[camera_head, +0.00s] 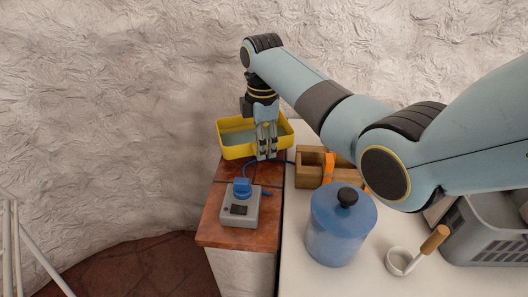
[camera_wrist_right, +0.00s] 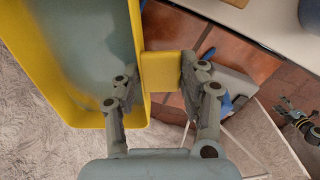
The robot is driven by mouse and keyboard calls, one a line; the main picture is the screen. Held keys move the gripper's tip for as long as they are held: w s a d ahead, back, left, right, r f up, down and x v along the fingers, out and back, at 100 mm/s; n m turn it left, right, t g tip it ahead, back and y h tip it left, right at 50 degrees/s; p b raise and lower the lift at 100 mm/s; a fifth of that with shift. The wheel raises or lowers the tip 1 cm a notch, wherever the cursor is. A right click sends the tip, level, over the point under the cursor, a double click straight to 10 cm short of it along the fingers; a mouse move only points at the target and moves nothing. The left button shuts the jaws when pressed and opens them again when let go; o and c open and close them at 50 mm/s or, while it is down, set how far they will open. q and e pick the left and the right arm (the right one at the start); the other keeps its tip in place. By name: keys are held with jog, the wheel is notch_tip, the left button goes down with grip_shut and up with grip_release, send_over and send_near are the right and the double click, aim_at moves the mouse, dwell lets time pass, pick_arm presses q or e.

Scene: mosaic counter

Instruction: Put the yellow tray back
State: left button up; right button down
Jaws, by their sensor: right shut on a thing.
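The yellow tray (camera_head: 237,151) has a grey-blue inside and is at the far end of the tiled counter, near the wall. My right gripper (camera_head: 266,156) reaches down to its near right side. In the right wrist view, the right gripper (camera_wrist_right: 153,82) is shut on the yellow tab (camera_wrist_right: 162,70) that sticks out from the rim of the tray (camera_wrist_right: 80,108). The tray looks about level; I cannot tell whether it touches the tiles. What appears to be my left gripper (camera_wrist_right: 293,112) shows small at the right edge of that view, its opening unclear.
A grey box with a blue knob (camera_head: 240,206) stands on the tiled counter (camera_head: 215,232), with a blue cable behind it. On the white counter are a wooden box (camera_head: 310,168), a blue lidded jar (camera_head: 340,228), a white cup with wooden handle (camera_head: 400,262) and a grey crate (camera_head: 485,246).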

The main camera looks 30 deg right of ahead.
jog(key=shift+f, duration=1.8)
jog(key=shift+f, duration=0.1)
jog(key=c, duration=0.7)
grip_release()
notch_tip(320, 180, up, 12)
jog(key=shift+r, duration=0.1)
